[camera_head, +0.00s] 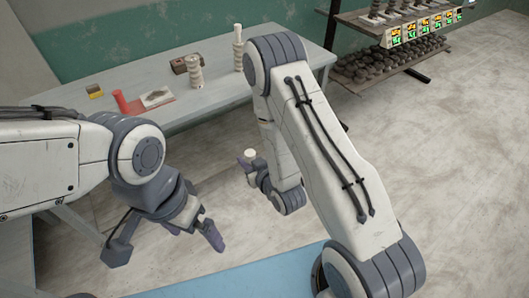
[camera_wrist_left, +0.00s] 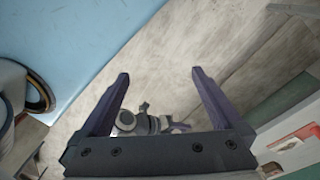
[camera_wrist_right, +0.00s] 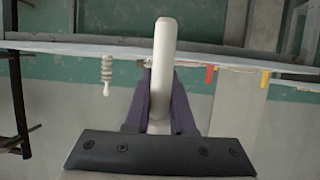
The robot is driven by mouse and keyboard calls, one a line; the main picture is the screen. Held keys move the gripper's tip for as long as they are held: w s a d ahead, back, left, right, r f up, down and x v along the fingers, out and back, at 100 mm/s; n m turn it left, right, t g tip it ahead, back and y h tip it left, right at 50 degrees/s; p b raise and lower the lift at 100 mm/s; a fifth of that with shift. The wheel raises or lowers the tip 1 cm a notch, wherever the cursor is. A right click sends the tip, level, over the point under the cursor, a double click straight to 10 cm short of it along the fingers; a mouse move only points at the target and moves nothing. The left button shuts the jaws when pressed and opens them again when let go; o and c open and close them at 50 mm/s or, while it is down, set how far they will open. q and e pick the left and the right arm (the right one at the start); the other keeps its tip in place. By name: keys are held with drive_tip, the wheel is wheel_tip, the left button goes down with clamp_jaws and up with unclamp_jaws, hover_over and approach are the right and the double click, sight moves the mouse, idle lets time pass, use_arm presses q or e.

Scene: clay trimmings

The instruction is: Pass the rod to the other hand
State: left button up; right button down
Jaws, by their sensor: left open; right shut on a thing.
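The rod (camera_wrist_right: 163,65) is pale and whitish with a rounded end. It stands between the purple fingers of my right gripper (camera_wrist_right: 163,98), which is shut on it. In the head view only a short pale end of the rod (camera_head: 250,153) shows above the right gripper (camera_head: 254,166); the arm hides part of this gripper. My left gripper (camera_head: 165,240) is open and empty, lower and to the left, apart from the rod. In the left wrist view its fingers (camera_wrist_left: 160,75) are spread wide, with grey arm parts showing small between them.
A grey table (camera_head: 215,55) along the green wall carries a red cylinder (camera_head: 121,102), a red card (camera_head: 155,100), ribbed clay pieces (camera_head: 194,70) and a small dark box (camera_head: 181,66). Shelves (camera_head: 395,55) stand at back right.

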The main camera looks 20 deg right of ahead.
use_arm(q)
drive_tip(key=shift+c, duration=0.9)
drive_tip(key=shift+w+d, duration=0.1)
drive_tip(key=shift+w, duration=0.05)
drive_tip(key=shift+c, duration=1.2)
drive_tip(key=w+d+r+n+y, duration=0.1)
drive_tip(key=w+d+n, duration=0.2)
drive_tip(key=w+n, duration=1.45)
drive_tip(key=w+f+m, duration=0.7)
drive_tip(key=f, duration=0.3)
drive_tip(key=shift+f, duration=0.35)
use_arm(e)
drive_tip(key=a+r+n+g+y, duration=0.1)
drive_tip(key=a+n+y, duration=0.4)
drive_tip(key=a, duration=0.9)
drive_tip(key=shift+r+g, duration=0.15)
drive_tip(key=shift+g, duration=0.75)
use_arm(q)
drive_tip(key=shift+s, duration=0.1)
use_arm(e)
drive_tip(key=shift+a, duration=0.1)
